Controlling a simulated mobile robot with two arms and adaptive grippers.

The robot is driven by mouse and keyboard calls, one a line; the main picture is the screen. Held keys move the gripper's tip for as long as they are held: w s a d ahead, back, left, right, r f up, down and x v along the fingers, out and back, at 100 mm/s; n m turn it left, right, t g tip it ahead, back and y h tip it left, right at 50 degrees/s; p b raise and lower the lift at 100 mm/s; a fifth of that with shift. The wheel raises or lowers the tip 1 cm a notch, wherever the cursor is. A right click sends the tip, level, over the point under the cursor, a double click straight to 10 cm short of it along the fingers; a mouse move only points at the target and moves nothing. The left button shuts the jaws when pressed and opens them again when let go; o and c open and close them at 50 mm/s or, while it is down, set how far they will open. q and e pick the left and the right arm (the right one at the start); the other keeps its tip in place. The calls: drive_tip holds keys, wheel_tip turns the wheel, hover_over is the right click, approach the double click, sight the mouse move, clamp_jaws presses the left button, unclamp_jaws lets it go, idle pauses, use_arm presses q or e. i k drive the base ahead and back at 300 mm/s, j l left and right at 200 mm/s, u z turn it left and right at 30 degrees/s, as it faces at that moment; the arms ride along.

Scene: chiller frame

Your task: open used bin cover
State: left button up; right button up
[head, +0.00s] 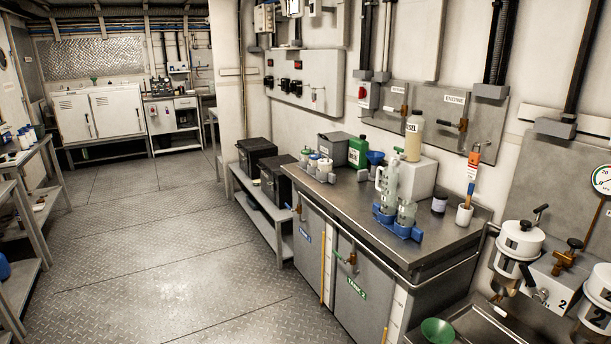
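Two black boxes with dark tops stand on a low grey bench left of the steel counter. The farther black box (254,156) and the nearer black box (273,184) both look closed. No label reading "used" is legible on either, so I cannot tell which, if either, is the used bin. The nearer box is partly hidden by the counter's corner. Neither of my grippers is in view.
A steel counter (440,229) at right holds bottles, a green can (358,152), a grey box (333,147) and a blue rack (398,224). White filter housings (519,246) stand at far right. Tables (20,158) line the left. The diamond-plate floor (165,240) between is clear.

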sight(340, 136)
drive_tip(key=i+u, duration=0.4)
drive_tip(key=i, duration=1.45)
drive_tip(key=i+z, duration=0.15)
drive_tip(key=i, duration=0.35)
drive_tip(key=i+j+z, duration=0.15)
drive_tip(key=i, duration=0.3)
drive_tip(key=i+j+z, duration=0.2)
drive_tip(key=i, duration=0.3)
drive_tip(key=i+j+z, duration=0.15)
drive_tip(key=i+j, duration=0.15)
drive_tip(key=i, duration=0.15)
